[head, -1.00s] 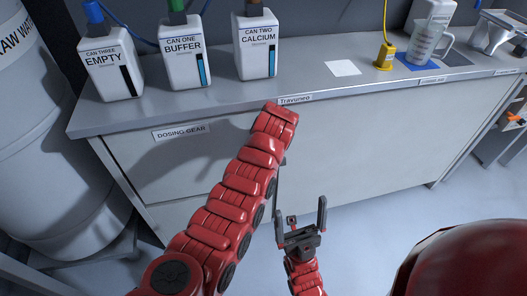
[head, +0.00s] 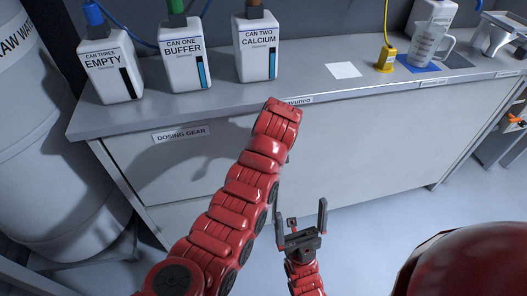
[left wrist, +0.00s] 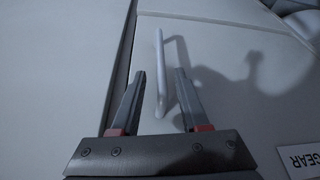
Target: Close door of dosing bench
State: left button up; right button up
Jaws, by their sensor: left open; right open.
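The dosing bench (head: 360,150) has a pale front with a "DOSING GEAR" label (head: 180,134) at the left. In the left wrist view, a pale door panel (left wrist: 225,45) carries a light bar handle (left wrist: 183,75). A dark gap runs along the panel's left edge; I cannot tell how far the door stands open. My left gripper (left wrist: 159,75) is open, with the handle between or just beyond its fingers; contact is unclear. In the head view my left arm hides this gripper and the handle. My right gripper (head: 301,214) is open and empty, low in front of the bench.
Three white cans, empty (head: 110,70), buffer (head: 184,58) and calcium (head: 257,52), stand on the worktop. A yellow device (head: 385,58) and a clear jug (head: 428,45) are further right. A large pale drum (head: 35,150) stands left. Floor at right is clear.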

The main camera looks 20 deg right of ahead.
pick_arm(q)
jog(key=p+v, duration=0.5)
jog(key=v, duration=0.9)
jog(key=shift+r+p, duration=0.3)
jog(key=shift+p, duration=0.1)
jog(key=shift+s, duration=0.15)
